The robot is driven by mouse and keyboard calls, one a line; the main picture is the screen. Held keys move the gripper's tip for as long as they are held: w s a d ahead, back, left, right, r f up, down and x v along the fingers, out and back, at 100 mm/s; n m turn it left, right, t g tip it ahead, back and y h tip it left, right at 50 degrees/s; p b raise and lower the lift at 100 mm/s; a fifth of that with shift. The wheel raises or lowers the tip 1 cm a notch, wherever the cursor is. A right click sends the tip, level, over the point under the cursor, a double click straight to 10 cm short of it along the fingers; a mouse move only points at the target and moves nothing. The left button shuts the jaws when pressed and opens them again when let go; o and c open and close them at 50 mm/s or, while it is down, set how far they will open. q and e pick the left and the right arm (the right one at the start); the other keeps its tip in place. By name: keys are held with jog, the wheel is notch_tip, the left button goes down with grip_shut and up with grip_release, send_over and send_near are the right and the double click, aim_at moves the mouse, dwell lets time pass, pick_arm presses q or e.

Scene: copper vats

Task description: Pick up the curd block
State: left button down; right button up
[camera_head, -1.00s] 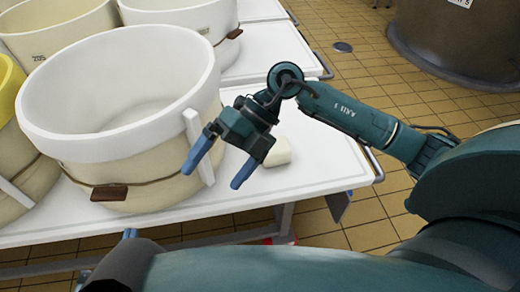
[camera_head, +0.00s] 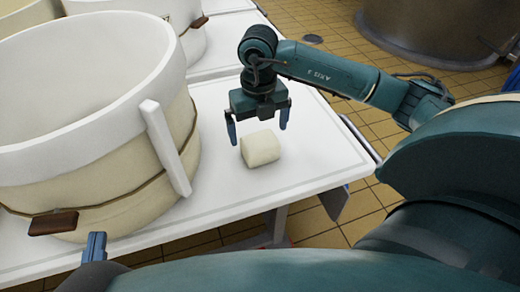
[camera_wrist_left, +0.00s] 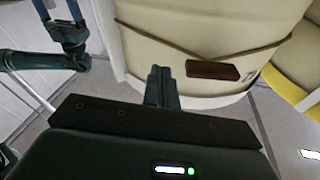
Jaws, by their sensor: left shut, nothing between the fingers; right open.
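The curd block (camera_head: 261,149), a small cream block with rounded edges, rests on the white table (camera_head: 300,168) to the right of the large vat. My right gripper (camera_head: 258,133) points down just behind and above the block, open, its blue fingers spread to either side of it. I cannot tell whether the fingers touch it. My left gripper (camera_head: 94,246) is low at the table's front edge in the head view, shut and empty. In the left wrist view its closed fingers (camera_wrist_left: 160,85) point toward the vat's side. The block does not show clearly in that view.
A big cream vat (camera_head: 85,100) with a white rim and upright white slat stands left of the block. More vats (camera_head: 150,18) stand behind on another table. The table is clear right of the block. A large dark metal vat (camera_head: 425,30) stands on the tiled floor.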

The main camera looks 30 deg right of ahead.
aim_at(260, 141)
notch_tip(260, 141, down, 5)
jog(key=shift+s+d+f+b, duration=0.1)
jog(key=shift+b, duration=1)
jog(key=c, duration=1.2)
